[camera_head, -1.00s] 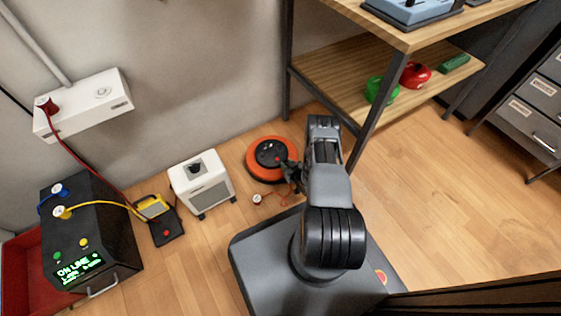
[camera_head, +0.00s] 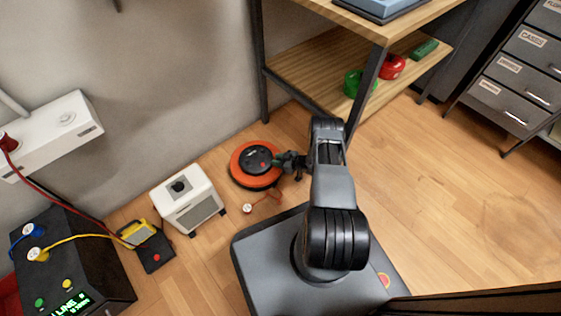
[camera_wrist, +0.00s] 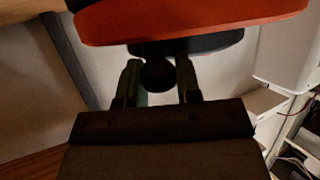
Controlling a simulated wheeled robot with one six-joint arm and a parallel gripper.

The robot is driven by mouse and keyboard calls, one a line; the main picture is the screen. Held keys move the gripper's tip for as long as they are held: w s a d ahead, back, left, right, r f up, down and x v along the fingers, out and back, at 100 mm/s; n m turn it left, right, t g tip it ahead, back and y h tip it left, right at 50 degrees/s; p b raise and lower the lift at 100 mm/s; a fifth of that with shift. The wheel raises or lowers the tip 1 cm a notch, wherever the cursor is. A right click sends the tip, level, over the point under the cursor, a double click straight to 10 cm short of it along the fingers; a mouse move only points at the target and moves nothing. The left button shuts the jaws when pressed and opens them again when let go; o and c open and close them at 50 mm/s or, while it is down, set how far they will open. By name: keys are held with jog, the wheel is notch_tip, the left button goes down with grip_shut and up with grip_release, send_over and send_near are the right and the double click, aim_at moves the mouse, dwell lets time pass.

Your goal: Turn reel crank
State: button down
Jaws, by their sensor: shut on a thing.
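The orange reel (camera_head: 236,176) with a dark hub lies flat on the wood floor, left of my arm in the head view. My gripper (camera_head: 280,160) reaches in over its right side. In the wrist view the reel's orange rim (camera_wrist: 190,22) fills the top. There my gripper (camera_wrist: 158,82) has its two fingers on either side of a dark round crank knob (camera_wrist: 158,74), and it is shut on this knob. The rest of the crank is hidden by the reel and gripper. A thin orange cord with a pale plug (camera_head: 247,208) lies in front of the reel.
A white heater-like box (camera_head: 190,203) stands left of the reel. Further left are a yellow meter (camera_head: 137,233) and a black unit (camera_head: 90,262) with cables. A wooden shelf rack (camera_head: 310,78) stands behind. The floor at right is open.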

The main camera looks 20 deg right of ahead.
jog(key=shift+d+r, duration=0.15)
jog(key=shift+d, duration=0.1)
jog(key=c, duration=1.1)
grip_release()
jog(key=shift+d, duration=0.1)
jog(key=shift+o, duration=1.1)
jog(key=shift+s+a, duration=0.1)
jog(key=shift+a, duration=0.1)
jog(key=p+v, duration=0.5)
jog(key=v, duration=0.8)
jog(key=shift+s+d, duration=0.2)
jog(key=shift+s, duration=0.15)
